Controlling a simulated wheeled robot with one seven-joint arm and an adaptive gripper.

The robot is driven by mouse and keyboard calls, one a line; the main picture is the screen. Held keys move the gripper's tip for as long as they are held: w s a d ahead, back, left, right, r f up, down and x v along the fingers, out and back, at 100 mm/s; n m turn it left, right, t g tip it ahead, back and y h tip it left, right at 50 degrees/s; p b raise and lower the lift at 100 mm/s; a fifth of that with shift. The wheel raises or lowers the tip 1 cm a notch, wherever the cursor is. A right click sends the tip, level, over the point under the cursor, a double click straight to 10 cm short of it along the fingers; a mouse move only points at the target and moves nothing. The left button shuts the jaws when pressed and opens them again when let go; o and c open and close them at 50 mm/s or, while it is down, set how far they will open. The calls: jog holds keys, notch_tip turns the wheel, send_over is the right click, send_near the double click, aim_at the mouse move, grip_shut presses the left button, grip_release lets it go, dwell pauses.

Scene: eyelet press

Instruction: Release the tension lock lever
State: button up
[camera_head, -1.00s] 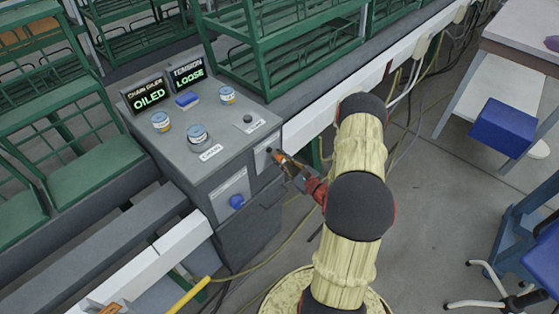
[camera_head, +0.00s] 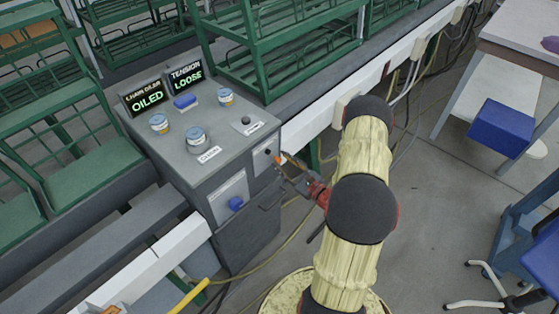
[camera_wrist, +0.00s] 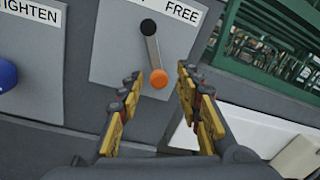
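The tension lock lever (camera_wrist: 153,52) is a grey bar on a light plate on the console's side. It has a black pivot (camera_wrist: 148,27) at its top and an orange ball knob (camera_wrist: 158,78) at its lower end, in the wrist view. A FREE label (camera_wrist: 182,11) sits to the upper right of the pivot; the lever points down, away from it. My gripper (camera_wrist: 159,76) is open, with one finger on each side of the knob and visible gaps between. In the head view my gripper (camera_head: 287,168) is at the console's side, partly covering the lever.
A blue knob (camera_head: 236,203) with a TIGHTEN label (camera_wrist: 30,12) is left of the lever. Green racks (camera_head: 285,50) stand behind.

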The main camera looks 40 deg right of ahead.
jog(key=s, duration=1)
dwell(0.3)
